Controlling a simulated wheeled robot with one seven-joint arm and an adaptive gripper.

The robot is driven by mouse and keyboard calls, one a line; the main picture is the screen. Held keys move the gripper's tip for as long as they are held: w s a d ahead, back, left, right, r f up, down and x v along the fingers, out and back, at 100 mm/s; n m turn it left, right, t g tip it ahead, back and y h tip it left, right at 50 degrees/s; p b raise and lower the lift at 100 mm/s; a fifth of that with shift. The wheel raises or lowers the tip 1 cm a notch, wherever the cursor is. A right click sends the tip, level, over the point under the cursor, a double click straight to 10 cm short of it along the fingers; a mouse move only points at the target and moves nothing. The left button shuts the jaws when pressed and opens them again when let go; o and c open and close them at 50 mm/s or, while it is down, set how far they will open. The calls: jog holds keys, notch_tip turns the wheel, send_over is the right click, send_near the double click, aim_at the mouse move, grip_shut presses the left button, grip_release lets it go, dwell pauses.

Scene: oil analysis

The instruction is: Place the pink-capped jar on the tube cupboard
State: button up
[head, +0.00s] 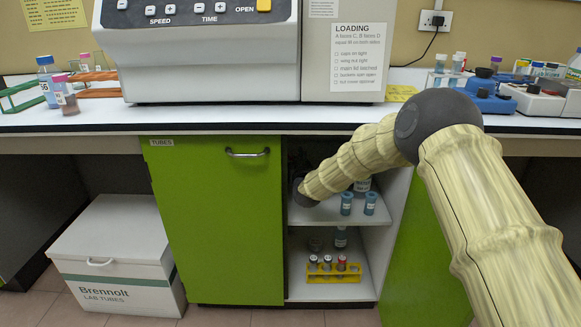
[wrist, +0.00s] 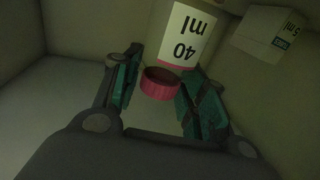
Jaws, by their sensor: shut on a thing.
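In the wrist view, my gripper (wrist: 160,88) is shut on a jar with a pink cap (wrist: 160,84) and a white "40 ml" label (wrist: 186,36). The teal finger pads are on either side of the cap. In the head view, my arm reaches into the open compartment beside the green door (head: 205,220) labelled "TUBES"; the fingers and held jar are hidden there. Another pink-capped jar (head: 66,98) stands on the bench at the left.
The compartment's upper shelf (head: 330,215) holds blue-capped tubes (head: 346,204). Below is a yellow rack (head: 333,278) with tubes. A white "5 ml" box (wrist: 272,33) is close to the jar. A Brennolt box (head: 115,255) stands on the floor; a large machine (head: 210,65) fills the bench middle.

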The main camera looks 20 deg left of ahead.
jog(key=w+f+b, duration=0.1)
jog(key=w+a+f+b, duration=0.2)
jog(key=w+b, duration=0.1)
jog(key=shift+f, duration=0.25)
dwell(0.3)
jog(key=shift+f, duration=0.1)
jog(key=o, duration=1.2)
jog(key=shift+o, duration=0.2)
